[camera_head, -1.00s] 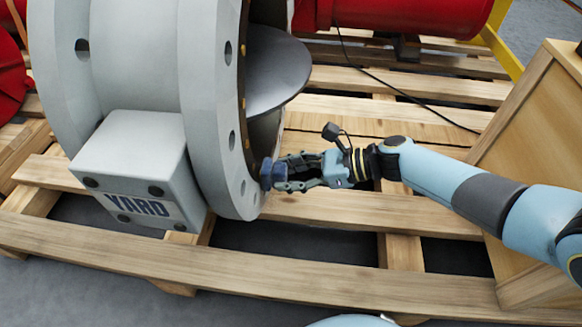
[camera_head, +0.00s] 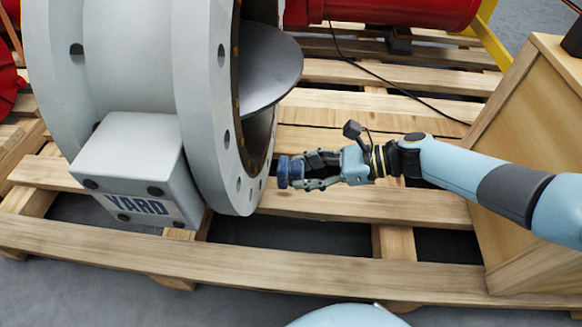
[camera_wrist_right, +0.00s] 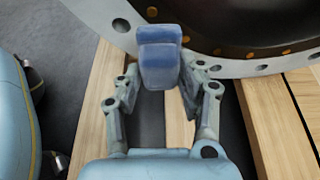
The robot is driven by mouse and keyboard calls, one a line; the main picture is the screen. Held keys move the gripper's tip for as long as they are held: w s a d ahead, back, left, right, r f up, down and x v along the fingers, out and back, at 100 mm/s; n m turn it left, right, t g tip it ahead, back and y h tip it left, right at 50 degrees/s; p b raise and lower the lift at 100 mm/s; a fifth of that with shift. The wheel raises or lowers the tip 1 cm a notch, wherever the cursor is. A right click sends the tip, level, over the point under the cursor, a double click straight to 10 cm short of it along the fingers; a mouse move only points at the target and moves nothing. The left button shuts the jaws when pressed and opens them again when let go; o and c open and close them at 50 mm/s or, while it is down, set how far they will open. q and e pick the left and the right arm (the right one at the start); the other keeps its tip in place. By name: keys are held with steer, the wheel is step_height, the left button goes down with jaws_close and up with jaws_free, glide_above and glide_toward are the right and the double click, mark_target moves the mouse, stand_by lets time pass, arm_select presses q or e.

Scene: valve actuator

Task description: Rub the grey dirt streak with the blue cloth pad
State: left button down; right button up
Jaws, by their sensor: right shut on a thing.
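My right gripper (camera_head: 305,170) is shut on the blue cloth pad (camera_head: 284,172), which it holds out at its fingertips. In the head view the pad is just right of the lower rim of the grey flange (camera_head: 207,130), with a small gap seeming to lie between them. In the right wrist view the pad (camera_wrist_right: 160,58) sits between the fingers of the gripper (camera_wrist_right: 160,85), with the flange rim and dark bore beyond it. I cannot make out the grey dirt streak in either view. My left gripper is not in view.
A grey box marked YARD (camera_head: 130,165) stands left of the flange. A grey disc (camera_head: 268,68) juts from the bore above the gripper. A wooden crate (camera_head: 530,110) stands at right. Pallet slats with gaps lie beneath, and a red cylinder (camera_head: 400,14) lies behind.

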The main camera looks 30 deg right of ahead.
steer(key=shift+s+d, duration=0.35)
steer(key=shift+d, duration=0.1)
steer(key=shift+s+d, duration=0.95)
steer(key=shift+d, duration=0.25)
